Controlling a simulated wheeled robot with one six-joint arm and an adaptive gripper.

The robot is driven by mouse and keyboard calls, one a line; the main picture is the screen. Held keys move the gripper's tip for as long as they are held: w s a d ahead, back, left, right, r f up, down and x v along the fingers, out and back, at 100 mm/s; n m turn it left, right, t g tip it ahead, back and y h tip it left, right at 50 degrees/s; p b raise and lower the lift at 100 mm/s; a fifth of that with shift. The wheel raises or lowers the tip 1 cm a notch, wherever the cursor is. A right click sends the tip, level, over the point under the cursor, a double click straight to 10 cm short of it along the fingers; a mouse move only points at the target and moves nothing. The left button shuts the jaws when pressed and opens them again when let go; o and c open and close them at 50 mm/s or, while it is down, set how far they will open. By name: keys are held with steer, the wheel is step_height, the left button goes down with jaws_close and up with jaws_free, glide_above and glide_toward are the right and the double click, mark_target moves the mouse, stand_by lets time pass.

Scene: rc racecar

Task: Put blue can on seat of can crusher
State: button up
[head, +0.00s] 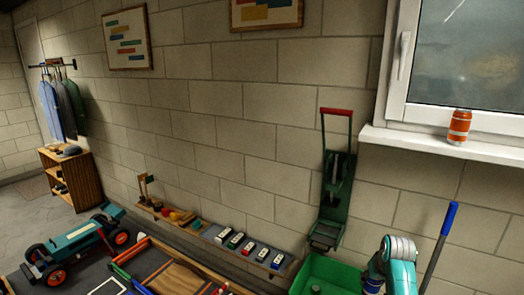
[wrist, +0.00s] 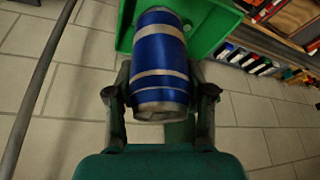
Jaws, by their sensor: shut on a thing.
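A blue can (wrist: 160,62) with silver bands fills the middle of the wrist view. My gripper (wrist: 161,84) is shut on it, with one finger on each side. The can's near end looks silver. The can crusher (head: 334,190) is green with a red handle and is mounted on the wall in the head view. Its seat (head: 325,238) is at the bottom, above a green bin, and looks empty. In the head view the can and my gripper's fingers cannot be made out; my arm is at the lower right of the crusher.
The green bin (head: 325,268) stands under the crusher. A pole with a blue top (head: 447,222) leans at the right. An orange can (head: 459,127) stands on the window sill (head: 430,146). A low shelf (head: 213,235) with several small items runs along the wall at the left.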

steer(key=s+a+f, duration=0.9)
steer(key=s, duration=0.2)
steer(key=s+a+f+n, duration=0.1)
steer(key=s+a+f, duration=0.8)
steer(key=s, duration=0.3)
steer(key=shift+s+f, duration=0.3)
steer(key=shift+f, duration=0.5)
